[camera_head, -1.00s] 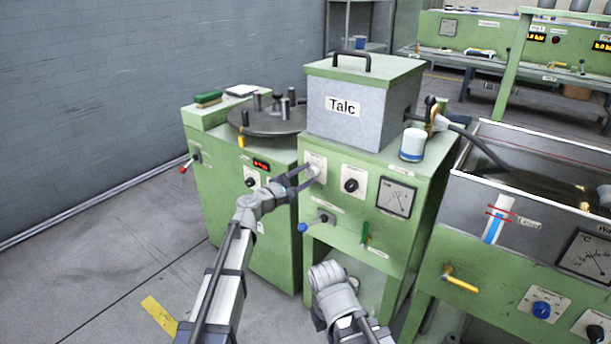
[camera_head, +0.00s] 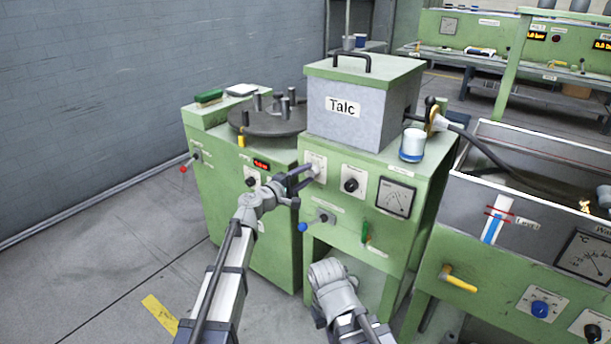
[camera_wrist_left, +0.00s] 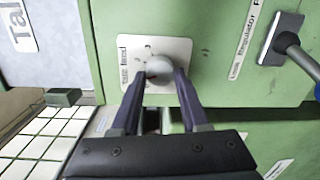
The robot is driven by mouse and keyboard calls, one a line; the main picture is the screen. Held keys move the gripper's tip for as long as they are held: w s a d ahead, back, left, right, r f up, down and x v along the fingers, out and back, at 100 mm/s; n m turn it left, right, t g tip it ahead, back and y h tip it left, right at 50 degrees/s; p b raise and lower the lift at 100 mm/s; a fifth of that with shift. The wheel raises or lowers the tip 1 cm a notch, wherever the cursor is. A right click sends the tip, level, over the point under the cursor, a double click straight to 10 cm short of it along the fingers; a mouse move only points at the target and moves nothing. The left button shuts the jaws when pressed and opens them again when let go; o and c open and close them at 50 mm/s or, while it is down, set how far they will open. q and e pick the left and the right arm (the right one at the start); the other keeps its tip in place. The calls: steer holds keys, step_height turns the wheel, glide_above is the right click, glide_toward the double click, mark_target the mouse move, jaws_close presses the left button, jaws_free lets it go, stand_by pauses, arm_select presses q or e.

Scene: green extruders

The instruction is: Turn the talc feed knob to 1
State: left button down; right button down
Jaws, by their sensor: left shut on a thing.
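The talc feed knob (camera_wrist_left: 159,69) is a round grey knob on a white plate (camera_wrist_left: 180,47) on the green machine front. In the head view the plate (camera_head: 318,158) is below the grey Talc box (camera_head: 345,122). My left gripper (camera_head: 304,174) reaches it from the front left. In the left wrist view its two dark fingers (camera_wrist_left: 160,78) are shut on the knob, one on each side. The fingers partly hide the dial marks, so I cannot read the setting. My right arm is low in front of the machine; its fingers do not show.
A second black knob (camera_head: 351,185) and a gauge (camera_head: 396,197) are right of the plate. A blue-tipped lever (camera_head: 303,227) and a green handle (camera_head: 365,232) are below. A round turntable (camera_head: 266,121) stands to the left. A tank (camera_head: 540,170) is at right.

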arm_select(q)
steer(key=shift+c, duration=2.1)
jaws_free()
steer(key=shift+s, duration=0.1)
steer(key=v, duration=0.7)
steer(key=shift+s+a, duration=0.25)
